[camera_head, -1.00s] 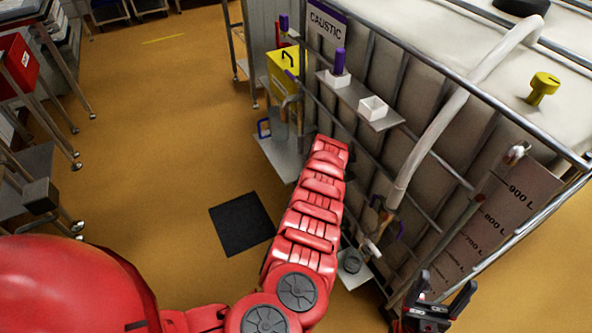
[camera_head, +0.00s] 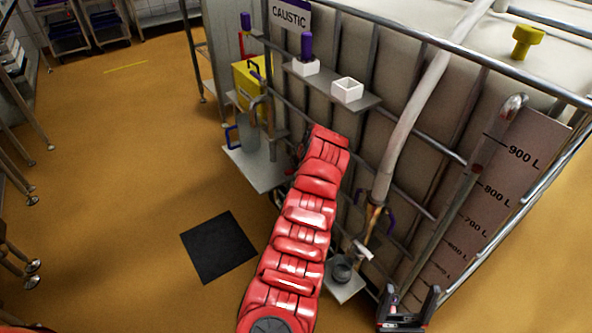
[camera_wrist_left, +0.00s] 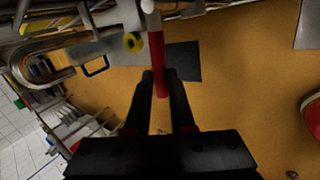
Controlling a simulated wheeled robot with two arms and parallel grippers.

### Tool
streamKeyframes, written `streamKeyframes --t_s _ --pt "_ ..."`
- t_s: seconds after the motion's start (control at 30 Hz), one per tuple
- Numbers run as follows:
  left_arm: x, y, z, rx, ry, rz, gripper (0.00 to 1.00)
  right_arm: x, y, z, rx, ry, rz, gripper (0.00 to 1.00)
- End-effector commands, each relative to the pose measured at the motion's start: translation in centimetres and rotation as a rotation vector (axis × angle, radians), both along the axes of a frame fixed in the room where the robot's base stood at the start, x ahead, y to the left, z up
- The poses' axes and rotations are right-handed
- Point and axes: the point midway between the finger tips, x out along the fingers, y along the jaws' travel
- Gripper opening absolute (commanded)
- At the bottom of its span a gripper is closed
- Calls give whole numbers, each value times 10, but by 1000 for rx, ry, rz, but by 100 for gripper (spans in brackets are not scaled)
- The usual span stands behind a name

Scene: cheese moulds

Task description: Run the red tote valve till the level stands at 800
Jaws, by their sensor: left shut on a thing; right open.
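The caged white tote (camera_head: 400,130) stands at the right in the head view, with a CAUSTIC sign. Its level scale (camera_head: 505,180) carries marks from 900 L downwards, 800 L among them. A sight tube (camera_head: 455,215) runs beside the scale; I cannot read the liquid level. In the left wrist view, my left gripper (camera_wrist_left: 158,77) is shut on a red handle (camera_wrist_left: 156,45). In the head view my own red arm hides that gripper and handle. My right gripper (camera_head: 408,300) is open and empty below the scale, at the bottom right.
A shelf (camera_head: 332,85) on the cage bears a white box (camera_head: 347,90) and a purple-topped item (camera_head: 306,50). A yellow box (camera_head: 250,82) is farther left. A pale hose (camera_head: 410,115) hangs down the tote. A dark mat (camera_head: 218,247) lies on the open orange floor.

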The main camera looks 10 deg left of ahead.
Motion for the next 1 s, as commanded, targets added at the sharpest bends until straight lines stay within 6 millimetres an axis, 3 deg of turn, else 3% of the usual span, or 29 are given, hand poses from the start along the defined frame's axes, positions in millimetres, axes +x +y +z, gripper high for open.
streamKeyframes --t_s 0.03,0.23,0.27,0.3,0.67,1.0 --pt "2 -10 4 -11 -10 -16 0 0 0 1 0 0 0 77" --pt "3 -10 4 -11 -13 -16 0 0 0 1 0 0 0 77" --pt "3 -10 5 -10 -13 -16 27 0 0 1 0 0 0 77" --pt "3 -9 4 -9 -13 -16 34 0 0 1 0 0 0 77" --pt "0 -3 5 -2 -6 -6 34 0 0 1 0 0 0 77" --pt "-20 -18 44 -2 -12 -10 34 0 0 0 0 0 0 77"
